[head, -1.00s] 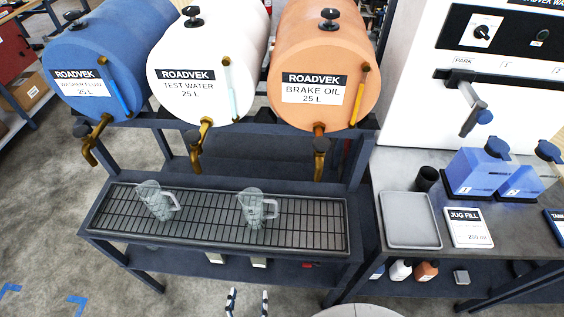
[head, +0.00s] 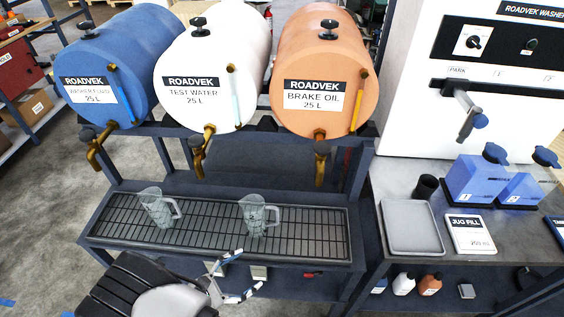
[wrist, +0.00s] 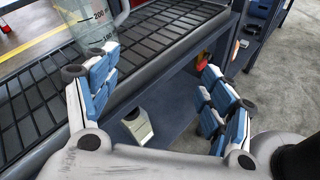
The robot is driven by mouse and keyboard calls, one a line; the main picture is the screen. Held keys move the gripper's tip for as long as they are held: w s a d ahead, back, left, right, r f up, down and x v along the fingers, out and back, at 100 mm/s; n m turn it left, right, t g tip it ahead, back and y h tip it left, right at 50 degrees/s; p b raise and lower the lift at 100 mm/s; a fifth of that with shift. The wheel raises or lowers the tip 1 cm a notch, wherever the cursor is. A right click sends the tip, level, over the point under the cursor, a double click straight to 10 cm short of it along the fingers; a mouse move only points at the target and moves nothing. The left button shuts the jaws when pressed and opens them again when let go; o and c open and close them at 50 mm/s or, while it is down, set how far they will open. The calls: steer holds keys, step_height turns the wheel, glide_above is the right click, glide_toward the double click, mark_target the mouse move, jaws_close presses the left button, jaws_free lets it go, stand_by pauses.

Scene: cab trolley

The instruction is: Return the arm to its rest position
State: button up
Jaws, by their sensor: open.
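My gripper (head: 250,270) is open and empty, in front of the drip-tray shelf at the bottom of the head view. Its two blue-and-white fingers are spread apart in the wrist view (wrist: 155,70). A clear measuring jug (head: 155,208) stands upright on the left part of the black grate (head: 310,232). A second clear jug (head: 254,214) stands upright near the middle of the grate. One graduated jug (wrist: 88,22) shows in part at the top left of the wrist view, beyond the left finger and apart from it.
Blue, white and orange drums (head: 318,75) with brass taps lie above the grate. At the right, a bench holds a grey tray (head: 411,228), a JUG FILL card (head: 470,234) and blue containers (head: 478,178). Small bottles (head: 403,284) sit on the lower shelf. Floor is free at the left.

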steer(key=w+d+r+m+g+y+b, duration=0.1)
steer(key=d+r+m+g+y+b, duration=0.1)
steer(key=d+r+m+g, duration=0.55)
steer(key=w+d+r+m+g+y+b, duration=0.15)
steer(key=d+r+m, duration=0.25)
steer(key=d+r, duration=0.5)
steer(key=s+d+r+m+t+y+b, duration=0.3)
steer(key=s+d+r+m+y, duration=0.4)
steer(key=s+r+m, duration=0.3)
steer(key=shift+s+d+r+m+t, duration=0.45)
steer(key=shift+s+d, duration=0.25)
steer(key=shift+s, duration=1.25)
steer(key=shift+y, duration=0.25)
